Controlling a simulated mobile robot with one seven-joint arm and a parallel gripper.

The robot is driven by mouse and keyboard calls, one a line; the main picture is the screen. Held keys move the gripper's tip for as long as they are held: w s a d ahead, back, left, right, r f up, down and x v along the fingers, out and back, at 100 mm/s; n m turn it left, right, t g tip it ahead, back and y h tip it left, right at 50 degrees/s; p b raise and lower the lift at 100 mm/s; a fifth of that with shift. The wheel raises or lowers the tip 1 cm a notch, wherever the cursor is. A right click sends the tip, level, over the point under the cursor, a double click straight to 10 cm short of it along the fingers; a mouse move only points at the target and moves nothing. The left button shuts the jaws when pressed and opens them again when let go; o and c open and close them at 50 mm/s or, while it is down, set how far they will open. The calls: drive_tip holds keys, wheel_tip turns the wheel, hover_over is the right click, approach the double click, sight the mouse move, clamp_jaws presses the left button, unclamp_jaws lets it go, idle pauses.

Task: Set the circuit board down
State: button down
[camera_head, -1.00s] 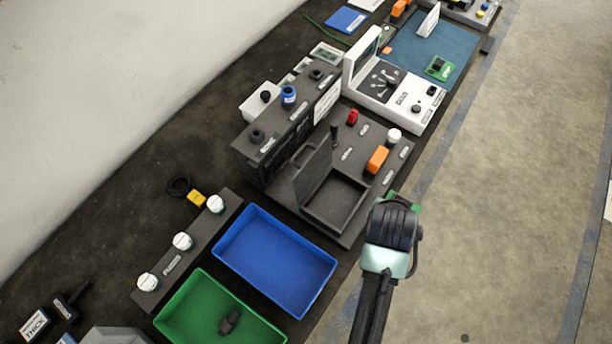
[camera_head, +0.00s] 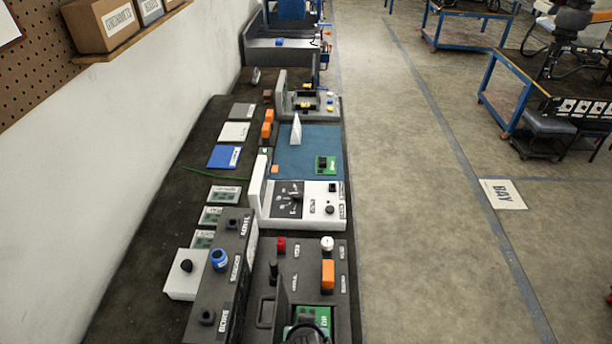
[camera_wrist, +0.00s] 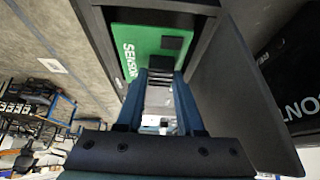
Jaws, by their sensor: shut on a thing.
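A green circuit board (camera_head: 322,313) with dark parts and white lettering shows at the bottom edge of the head view, over the dark open box (camera_head: 343,330). In the wrist view the board (camera_wrist: 135,38) reads "SENSO…" and lies within the box's walls (camera_wrist: 97,30). My gripper (camera_wrist: 165,75) is shut on the board's near edge. In the head view only a dark part of my gripper shows, at the bottom edge. I cannot tell whether the board touches the box floor.
The box's raised lid (camera_wrist: 240,95) stands close beside my fingers. An orange block (camera_head: 328,276) and a white knob (camera_head: 327,243) are on the panel beyond. A second green board (camera_head: 325,165) lies on the blue mat (camera_head: 295,145).

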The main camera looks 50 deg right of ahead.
drive_tip(key=shift+f, duration=1.9)
drive_tip(key=shift+f, duration=0.15)
drive_tip(key=c, duration=0.8)
unclamp_jaws()
drive_tip(key=shift+r, duration=0.2)
drive_tip(key=v, duration=1.2)
